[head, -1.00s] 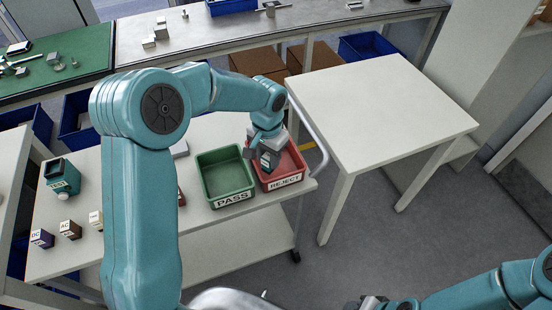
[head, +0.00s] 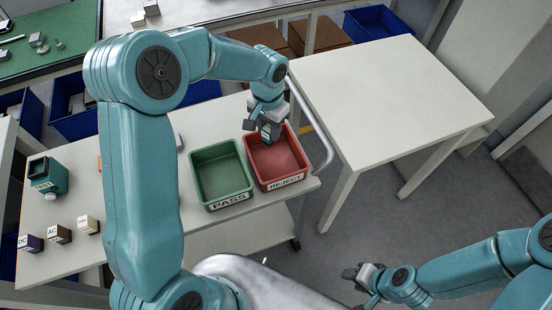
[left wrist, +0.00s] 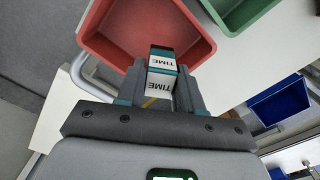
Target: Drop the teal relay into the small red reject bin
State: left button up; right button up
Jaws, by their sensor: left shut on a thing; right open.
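The teal relay (left wrist: 162,63) is a small block with teal and white faces marked TIME. My left gripper (head: 268,127) is shut on it, with a finger on each side in the left wrist view (left wrist: 161,88). The red reject bin (head: 284,182) is empty and labelled REJECT. In the head view the relay (head: 268,131) is at the bin's back edge, partly hidden by the gripper. In the left wrist view it overlaps the near wall of the bin (left wrist: 150,25). Its height above the rim is hard to tell. My right gripper (head: 362,276) is open and empty, away from the bins.
A green PASS bin (head: 228,200) stands just left of the red bin. Small labelled blocks, including a purple one (head: 32,243) and a brown one (head: 60,234), and a teal device (head: 47,176) are further left. A bare white table (head: 390,100) stands right.

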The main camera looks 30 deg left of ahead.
aim_at(269, 141)
pick_arm(q)
jog(key=f+b, duration=0.2)
jog(key=f, duration=0.2)
jog(key=shift+d+f+b, duration=0.25)
jog(key=shift+f+b, duration=0.15)
jog(key=shift+s+a+f, duration=0.1)
jog(key=shift+a+f, duration=0.05)
jog(key=shift+f, duration=0.1)
jog(key=o, duration=1.1)
notch_tip(269, 141, up, 16)
jog(key=shift+r+b, duration=0.2)
jog(key=shift+b, duration=0.2)
